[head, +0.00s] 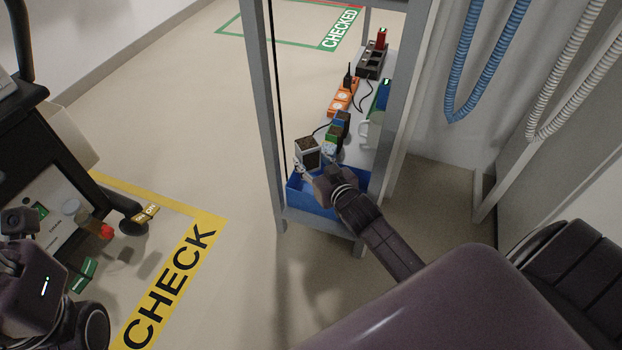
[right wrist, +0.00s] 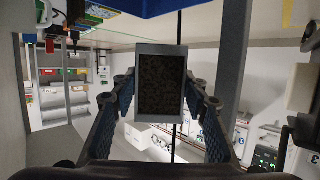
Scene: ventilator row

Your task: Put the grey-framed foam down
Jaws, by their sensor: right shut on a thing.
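The grey-framed foam (head: 308,153), a dark porous block in a light grey frame, is held between the fingers of my right gripper (head: 313,163) in the head view. In the right wrist view the foam (right wrist: 161,84) sits upright between both fingers (right wrist: 162,100). It appears over the blue tray (head: 325,206) at the near end of the shelf; I cannot tell whether it touches anything below. The tray's edge shows at the top of the right wrist view (right wrist: 160,6). Part of my left arm is at the lower left, its jaw state unclear.
A green-framed block (head: 333,138) and a blue-framed block (head: 342,119) stand just behind on the shelf. Grey rack posts (head: 262,110) flank the shelf.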

